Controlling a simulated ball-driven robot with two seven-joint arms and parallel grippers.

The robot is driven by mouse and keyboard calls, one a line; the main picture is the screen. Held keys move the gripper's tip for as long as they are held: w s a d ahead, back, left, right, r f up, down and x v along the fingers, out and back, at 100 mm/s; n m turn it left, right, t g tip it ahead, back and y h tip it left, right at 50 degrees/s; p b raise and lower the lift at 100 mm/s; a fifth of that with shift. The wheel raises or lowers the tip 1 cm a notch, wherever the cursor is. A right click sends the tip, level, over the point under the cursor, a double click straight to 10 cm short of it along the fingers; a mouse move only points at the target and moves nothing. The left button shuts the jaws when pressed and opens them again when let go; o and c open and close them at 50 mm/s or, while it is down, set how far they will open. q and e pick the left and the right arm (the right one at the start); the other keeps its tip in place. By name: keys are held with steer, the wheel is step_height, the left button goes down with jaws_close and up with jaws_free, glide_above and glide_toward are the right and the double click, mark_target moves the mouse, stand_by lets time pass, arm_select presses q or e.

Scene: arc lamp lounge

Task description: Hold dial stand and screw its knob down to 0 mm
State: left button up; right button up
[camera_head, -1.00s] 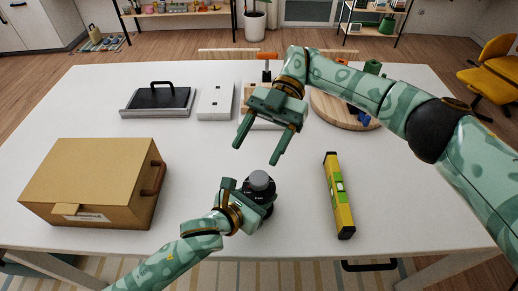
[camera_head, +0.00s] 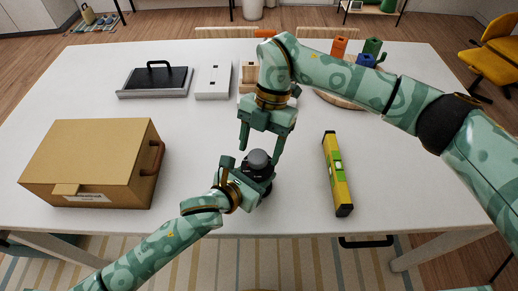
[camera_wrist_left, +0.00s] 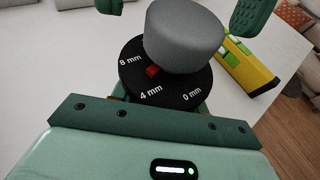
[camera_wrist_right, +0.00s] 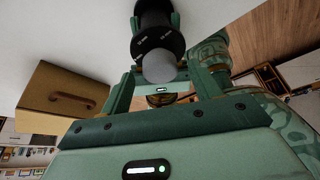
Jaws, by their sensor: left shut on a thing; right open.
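The dial stand (camera_head: 264,188) is upright near the table's front edge, with a grey knob (camera_head: 258,158) on top. My left gripper (camera_head: 246,181) is shut on the stand below its dial. In the left wrist view the black dial (camera_wrist_left: 183,93) reads 8 mm, 4 mm and 0 mm. A red mark (camera_wrist_left: 152,71) under the knob (camera_wrist_left: 184,36) sits between 8 mm and 4 mm. My right gripper (camera_head: 260,147) is open and points down over the knob. Its fingers show on both sides of the knob in the left wrist view; contact is not visible.
A yellow-green spirit level (camera_head: 338,176) lies right of the stand. A tan box (camera_head: 90,158) stands at the left. A black-topped tray (camera_head: 153,80), a white block (camera_head: 212,82) and a round wooden board (camera_head: 338,99) are at the back. The table between box and stand is clear.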

steer(key=shift+s+a+f, duration=0.15)
steer(key=shift+s+f, duration=0.1)
steer(key=shift+f, duration=0.4)
steer(key=c, duration=1)
steer(key=shift+o, duration=0.2)
